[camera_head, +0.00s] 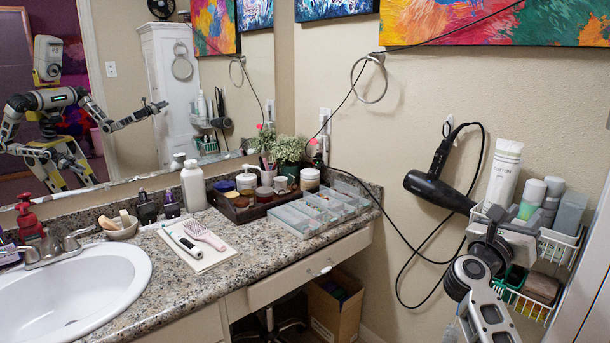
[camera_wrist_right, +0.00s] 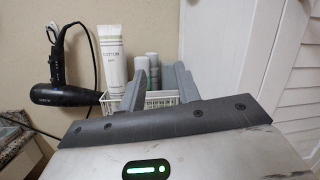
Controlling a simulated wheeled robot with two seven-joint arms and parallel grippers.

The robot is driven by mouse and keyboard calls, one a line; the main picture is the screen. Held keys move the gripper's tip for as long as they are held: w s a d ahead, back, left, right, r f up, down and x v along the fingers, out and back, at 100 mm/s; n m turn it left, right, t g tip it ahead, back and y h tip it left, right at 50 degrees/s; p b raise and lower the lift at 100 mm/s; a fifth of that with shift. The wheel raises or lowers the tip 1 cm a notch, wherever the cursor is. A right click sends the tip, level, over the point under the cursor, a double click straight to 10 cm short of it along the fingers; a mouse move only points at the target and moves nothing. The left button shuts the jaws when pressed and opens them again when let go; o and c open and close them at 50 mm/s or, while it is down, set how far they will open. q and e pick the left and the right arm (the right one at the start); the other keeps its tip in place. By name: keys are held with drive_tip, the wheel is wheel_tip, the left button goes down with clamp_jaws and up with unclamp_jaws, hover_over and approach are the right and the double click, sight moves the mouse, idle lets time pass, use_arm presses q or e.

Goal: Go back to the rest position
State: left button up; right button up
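My right gripper (camera_head: 497,222) is raised at the right side of the head view, in front of the white wire basket (camera_head: 562,246) on the wall. In the right wrist view my right gripper (camera_wrist_right: 159,72) has its two fingers apart, with nothing held between them. Behind the fingers stand a white cotton tube (camera_wrist_right: 110,60) and several bottles in the basket. I cannot tell the exact distance to the basket. My left gripper does not show directly. The mirror (camera_head: 130,90) reflects my body with one arm stretched out.
A black hair dryer (camera_head: 440,190) hangs on the wall, its cord looping down left of my right arm. The granite counter (camera_head: 262,250) holds a hairbrush (camera_head: 205,236), a tray of jars and clear organizer boxes (camera_head: 318,208). A white louvered door (camera_wrist_right: 290,75) stands close on the right.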

drive_tip(key=s+d+r+n+h, duration=0.2)
drive_tip(key=d, duration=0.6)
drive_tip(key=w+a+r+n+t+y, duration=0.35)
drive_tip(key=a+n+t, duration=0.4)
drive_tip(key=n, duration=0.35)
drive_tip(key=w+a+f+n+t+y, duration=0.1)
drive_tip(key=w+a+f+n+y, duration=0.2)
drive_tip(key=a+n+y, duration=0.7)
drive_tip(key=w+d+f+n+t+y, duration=0.1)
drive_tip(key=w+f+n+y, duration=0.4)
drive_tip(key=n, duration=1.2)
drive_tip(key=s+a+f+n+g, duration=0.1)
drive_tip(key=s+f+n+g, duration=0.25)
drive_tip(key=f, duration=0.35)
drive_tip(key=s+a+f+n+g, duration=0.1)
drive_tip(key=s+f+n+g, duration=0.1)
drive_tip(key=f+n, duration=0.3)
drive_tip(key=s+a+f+g+y, duration=0.2)
drive_tip(key=s+a+f, duration=0.4)
drive_tip(key=s+f, duration=0.3)
drive_tip(key=s+a+f+g+y, duration=0.15)
drive_tip(key=s+a+f, duration=0.45)
drive_tip(key=s, duration=0.6)
drive_tip(key=s+a+f+m+g, duration=0.1)
drive_tip(key=s+a, duration=0.3)
drive_tip(key=s, duration=0.8)
drive_tip(key=shift+s+f+g+y, duration=0.35)
drive_tip(key=shift+f+y, duration=0.05)
drive_tip(key=shift+f, duration=0.05)
